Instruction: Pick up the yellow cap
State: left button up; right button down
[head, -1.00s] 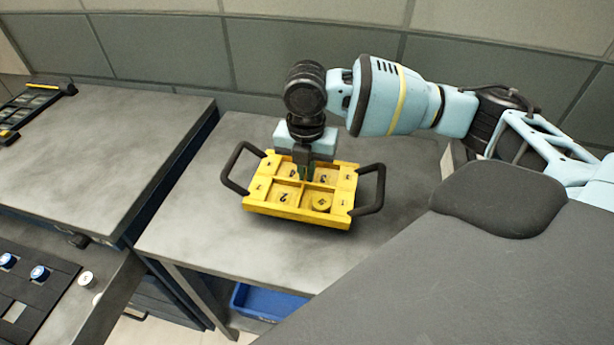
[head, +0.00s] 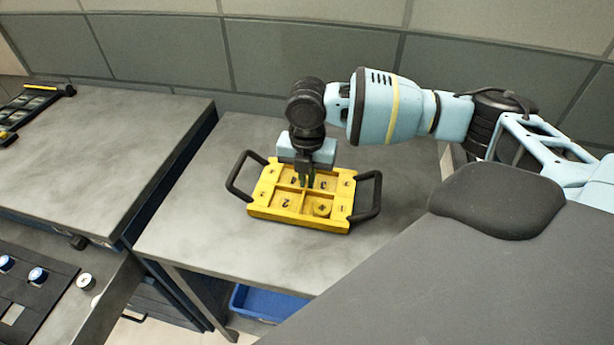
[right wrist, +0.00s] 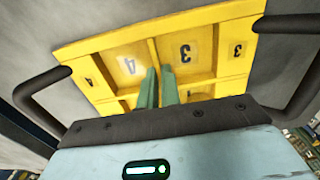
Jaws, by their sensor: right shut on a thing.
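The yellow cap (head: 322,208) is a small round piece lying in the front-right compartment of the yellow tray (head: 262,211) in the head view. The tray has numbered compartments and a dark handle at each end. My right gripper (head: 307,184) points down into the tray's middle, behind and left of the cap and apart from it. In the right wrist view its green fingers (right wrist: 159,88) are on either side of the divider between compartments 4 and 3, shut on the tray (right wrist: 204,16). The cap is not visible there. My left gripper is not in view.
The tray is on a grey table (head: 190,215) with free room left of it. A blue bin (head: 262,303) is below the table's front edge. Another worktop (head: 100,150) is at the left, and a panel with blue and white knobs (head: 38,276) at lower left.

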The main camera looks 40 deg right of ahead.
jog(key=c, duration=1.6)
grip_release()
jog(key=shift+f, duration=0.1)
jog(key=shift+o, duration=0.3)
notch_tip(320, 180, up, 12)
jog(key=p, duration=0.1)
